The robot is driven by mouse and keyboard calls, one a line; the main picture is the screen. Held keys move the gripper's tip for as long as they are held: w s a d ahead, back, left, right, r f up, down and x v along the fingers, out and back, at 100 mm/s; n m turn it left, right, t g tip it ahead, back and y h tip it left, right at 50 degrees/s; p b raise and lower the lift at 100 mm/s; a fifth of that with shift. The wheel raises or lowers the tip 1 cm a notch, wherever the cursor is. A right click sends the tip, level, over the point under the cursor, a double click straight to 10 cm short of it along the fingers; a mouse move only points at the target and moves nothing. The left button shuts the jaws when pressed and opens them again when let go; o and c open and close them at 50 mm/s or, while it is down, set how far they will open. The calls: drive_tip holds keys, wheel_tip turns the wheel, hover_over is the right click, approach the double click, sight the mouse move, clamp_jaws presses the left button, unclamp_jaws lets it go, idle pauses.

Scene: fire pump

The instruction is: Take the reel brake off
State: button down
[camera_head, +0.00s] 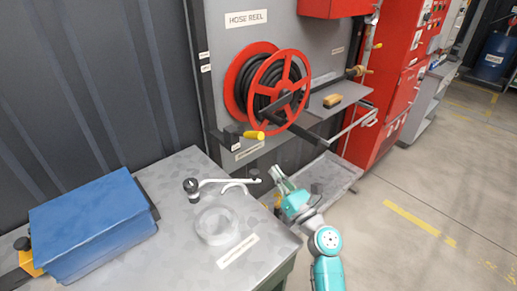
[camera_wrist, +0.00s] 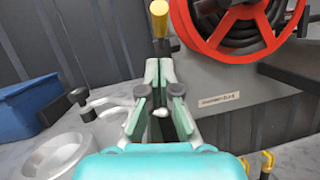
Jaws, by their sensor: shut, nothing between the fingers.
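The red hose reel (camera_head: 273,88) with black hose is mounted on the grey panel; part of it shows at the upper right in the wrist view (camera_wrist: 222,42). A lever with a yellow grip (camera_head: 254,135) sticks out at the reel's lower left; I take it for the reel brake. Its yellow end (camera_wrist: 159,12) shows at the top of the wrist view, on a dark shaft. My gripper (camera_head: 277,174) is shut and empty, below and to the right of the lever. In the wrist view my fingertips (camera_wrist: 159,68) are just below the lever's shaft, apparently apart from it.
A wooden-backed brush (camera_head: 332,100) lies on a shelf. Red cabinets (camera_head: 385,85) stand right; floor is open beyond.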

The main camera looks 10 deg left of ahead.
approach(247, 136)
drive_tip(key=w, duration=0.1)
drive_tip(key=w+a, duration=0.1)
drive_tip(key=w+a+r, duration=0.1)
drive_tip(key=w, duration=0.1)
drive_tip(key=shift+a, duration=0.1)
drive_tip(key=shift+r, duration=0.2)
idle(0.4)
